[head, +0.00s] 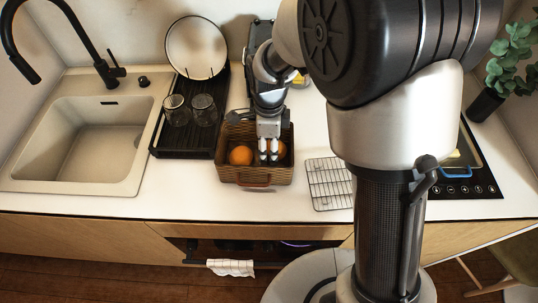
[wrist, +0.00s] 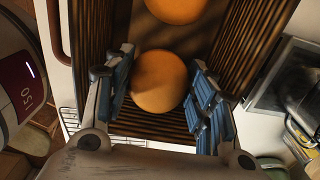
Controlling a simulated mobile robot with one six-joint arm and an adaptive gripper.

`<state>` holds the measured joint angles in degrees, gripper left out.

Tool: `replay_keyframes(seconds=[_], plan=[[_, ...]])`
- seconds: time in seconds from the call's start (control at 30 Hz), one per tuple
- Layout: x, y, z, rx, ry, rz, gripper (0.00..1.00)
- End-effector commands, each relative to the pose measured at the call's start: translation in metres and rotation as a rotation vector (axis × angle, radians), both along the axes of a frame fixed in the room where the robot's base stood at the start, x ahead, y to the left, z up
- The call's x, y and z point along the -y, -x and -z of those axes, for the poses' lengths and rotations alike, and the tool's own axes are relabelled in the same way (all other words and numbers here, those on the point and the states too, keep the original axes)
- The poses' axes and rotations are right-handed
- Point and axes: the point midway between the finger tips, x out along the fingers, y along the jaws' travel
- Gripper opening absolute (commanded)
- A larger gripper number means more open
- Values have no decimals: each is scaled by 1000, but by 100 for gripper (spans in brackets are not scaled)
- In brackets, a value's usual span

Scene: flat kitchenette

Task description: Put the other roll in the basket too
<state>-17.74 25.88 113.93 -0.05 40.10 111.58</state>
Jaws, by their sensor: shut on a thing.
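The brown basket (head: 238,176) stands on the counter, and its slatted inside (wrist: 240,45) fills the middle of the wrist view. One round orange-brown roll (head: 241,155) lies in its left part; it also shows at the top of the wrist view (wrist: 178,8). My gripper (head: 269,157) reaches down into the basket's right part. Its blue-padded fingers (wrist: 161,66) are shut on a second round roll (wrist: 159,85), one on each side. In the head view the fingers partly hide this held roll (head: 282,150). I cannot tell whether it touches the basket floor.
A black drying rack (head: 186,147) with two glasses (head: 203,108) and a plate (head: 196,48) stands left of the basket, beside the sink (head: 85,145). A wire rack (head: 328,184) lies to the right. A towel (head: 230,267) hangs below the counter front.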

Motion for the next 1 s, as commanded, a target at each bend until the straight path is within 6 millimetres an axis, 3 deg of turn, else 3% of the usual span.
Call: replay_keyframes(seconds=[0.3,0.67,0.7,1.0], plan=[[0,1,42,-3,1,0,28],[0,0,45,-1,0,0,28],[0,0,45,0,0,0,52],[0,0,44,0,0,0,71]])
